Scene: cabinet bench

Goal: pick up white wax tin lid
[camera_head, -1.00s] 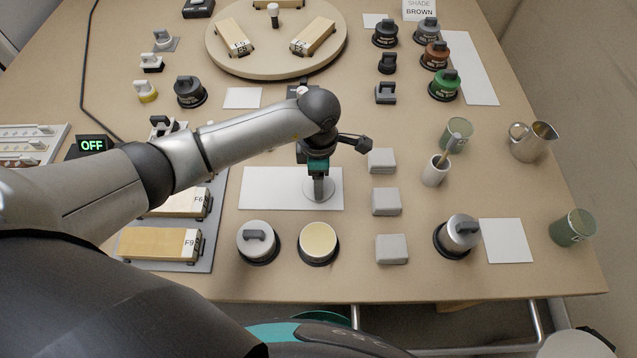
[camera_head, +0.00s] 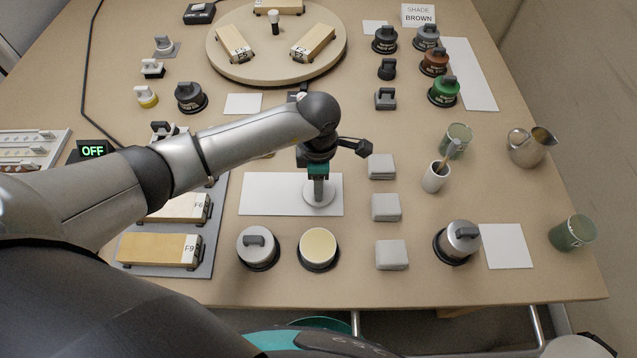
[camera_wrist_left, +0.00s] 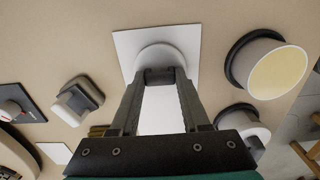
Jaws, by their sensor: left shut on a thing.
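The white wax tin lid (camera_head: 312,197) is a pale round disc at the white sheet (camera_head: 265,195) in the middle of the bench. It also shows in the left wrist view (camera_wrist_left: 160,54), beyond my fingertips. My left gripper (camera_head: 319,196) points down and is shut on the lid's handle; its fingertips (camera_wrist_left: 160,76) meet there in the wrist view. The fingers hide most of the handle. I cannot tell whether the lid touches the sheet. An open tin of cream wax (camera_head: 319,246) stands in front of the sheet. My right gripper is out of view.
A lidded tin (camera_head: 256,246) stands left of the open tin. Grey blocks (camera_head: 386,207) line the right of the sheet. Sharpening stones (camera_head: 160,250) lie at the left.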

